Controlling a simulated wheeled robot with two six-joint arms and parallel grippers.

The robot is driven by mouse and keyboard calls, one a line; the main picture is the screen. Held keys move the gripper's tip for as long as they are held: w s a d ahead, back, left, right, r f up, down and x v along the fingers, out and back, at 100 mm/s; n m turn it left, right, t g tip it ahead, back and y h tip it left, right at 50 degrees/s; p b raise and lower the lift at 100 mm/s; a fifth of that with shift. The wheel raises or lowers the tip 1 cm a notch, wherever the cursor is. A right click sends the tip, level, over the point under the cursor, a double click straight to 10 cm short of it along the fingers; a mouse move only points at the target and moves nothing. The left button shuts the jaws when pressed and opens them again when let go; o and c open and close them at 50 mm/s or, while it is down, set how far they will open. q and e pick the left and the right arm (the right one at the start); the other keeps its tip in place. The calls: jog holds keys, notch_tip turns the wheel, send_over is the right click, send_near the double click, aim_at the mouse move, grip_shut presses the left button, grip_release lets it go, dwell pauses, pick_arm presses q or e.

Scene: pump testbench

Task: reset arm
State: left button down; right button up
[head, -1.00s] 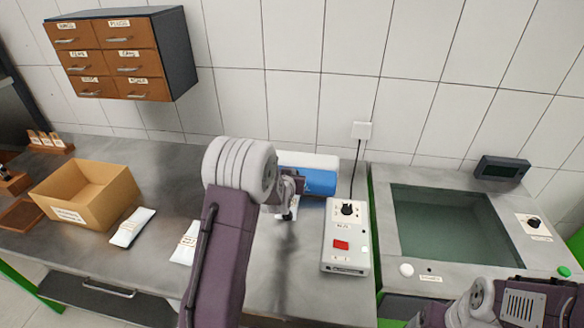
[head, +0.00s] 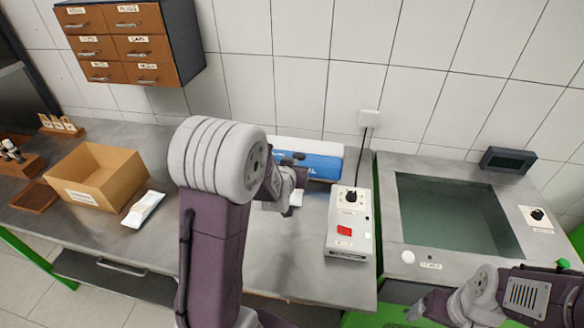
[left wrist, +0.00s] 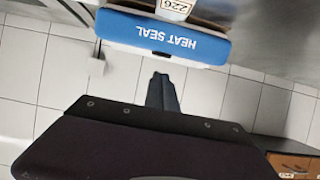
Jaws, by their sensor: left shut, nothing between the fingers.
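My left arm comes in from the bottom left of the head view. Its gripper (head: 292,160) is shut and empty, in front of the blue heat sealer (head: 322,166). In the left wrist view, the shut dark fingers (left wrist: 162,92) point toward the sealer (left wrist: 165,38), which shows upside down with the words HEAT SEAL. A gap shows between the fingers and the sealer in that view. My right arm is at the bottom right of the head view, with its gripper (head: 420,306) low near the bench's front edge; its finger opening is unclear.
A white control box (head: 349,228) with a knob and red switch stands right of the left gripper. Farther right is a sunken water tank (head: 455,215). An open cardboard box (head: 100,180) and a white packet (head: 143,209) lie to the left, below wall drawers (head: 125,45).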

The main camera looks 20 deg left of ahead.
pick_arm(q)
jog(key=shift+v, duration=0.85)
jog(key=shift+f, duration=0.15)
jog(key=d+r+m+h, duration=0.1)
jog(key=d+r, duration=0.1)
jog(key=d, duration=0.3)
jog(key=s+d+f+g, duration=0.1)
jog(key=s+f+g, duration=0.1)
jog(key=s+f, duration=0.1)
jog(key=s+d+f+m+g+h, duration=0.1)
jog(key=s+d+f+g, duration=0.1)
jog(key=s, duration=0.4)
jog(key=s+d+f+g+h, duration=0.1)
jog(key=s+f+g, duration=0.2)
jog(key=s+f, duration=0.1)
jog(key=shift+s+d+m, duration=0.3)
jog(key=shift+s+d, duration=0.1)
jog(key=shift+s, duration=0.35)
jog(key=s+f+g, duration=0.1)
jog(key=s, duration=0.2)
jog(key=s+g, duration=0.1)
jog(key=s, duration=0.1)
jog(key=s+f+g, duration=0.1)
jog(key=s+g, duration=0.1)
jog(key=s, duration=0.1)
jog(key=shift+s+a+f, duration=0.1)
jog(key=shift+s+f, duration=0.2)
